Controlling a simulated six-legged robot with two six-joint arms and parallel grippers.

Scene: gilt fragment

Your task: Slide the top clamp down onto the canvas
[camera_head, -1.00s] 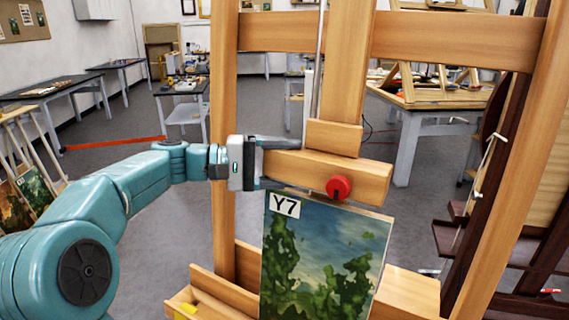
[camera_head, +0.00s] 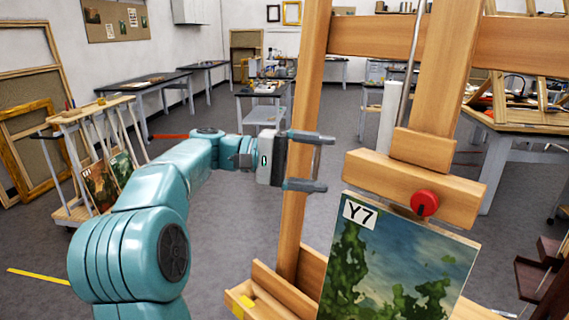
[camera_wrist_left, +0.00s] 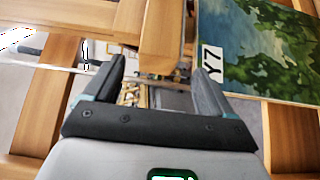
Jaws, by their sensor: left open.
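The top clamp (camera_head: 375,178) is a wooden crossblock with a red knob (camera_head: 425,203), on the easel's centre mast. The canvas (camera_head: 400,270), a painted landscape labelled Y7, stands upright just below it. The clamp's lower edge lies close to the canvas top; the wrist view shows a narrow gap between the clamp (camera_wrist_left: 165,35) and the canvas (camera_wrist_left: 255,45). My left gripper (camera_head: 325,163) is open and empty, just left of the clamp's end and apart from it. Its two fingers (camera_wrist_left: 160,75) also show in the left wrist view. My right gripper is not in view.
The easel's left post (camera_head: 300,130) stands behind my left gripper. The easel's lower ledge (camera_head: 290,290) holds a small yellow thing. A rack of paintings (camera_head: 95,165) stands at the left, and workbenches stand behind. The floor between is mostly clear.

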